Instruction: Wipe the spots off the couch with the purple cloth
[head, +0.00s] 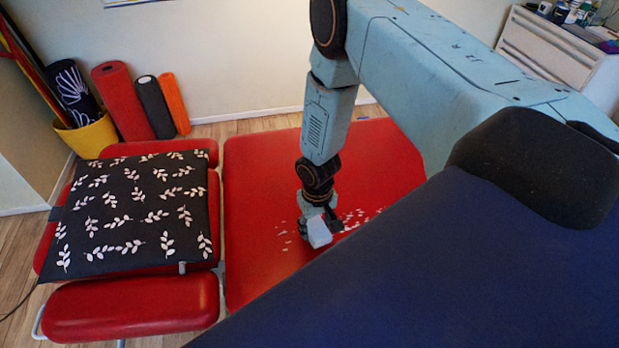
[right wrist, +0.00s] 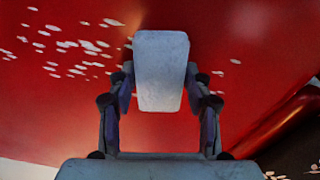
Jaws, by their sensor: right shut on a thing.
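The red couch (head: 262,182) has a wide padded section in the middle of the head view. White spots (head: 357,216) lie on it to the right of my right gripper, with a few to the left. In the right wrist view the spots (right wrist: 75,55) are mostly at the upper left, with a few right of the fingers. My right gripper (head: 318,226) is shut on a pale grey block (right wrist: 161,70) with rounded edges, low over the couch. I cannot tell whether the block touches it. I see no purple cloth. My left gripper is out of view.
A black mat with white leaves (head: 135,215) covers the couch's left section. Rolled mats (head: 120,98) and a yellow pot (head: 88,135) stand by the wall. A white cabinet (head: 545,50) with small items is at the back right.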

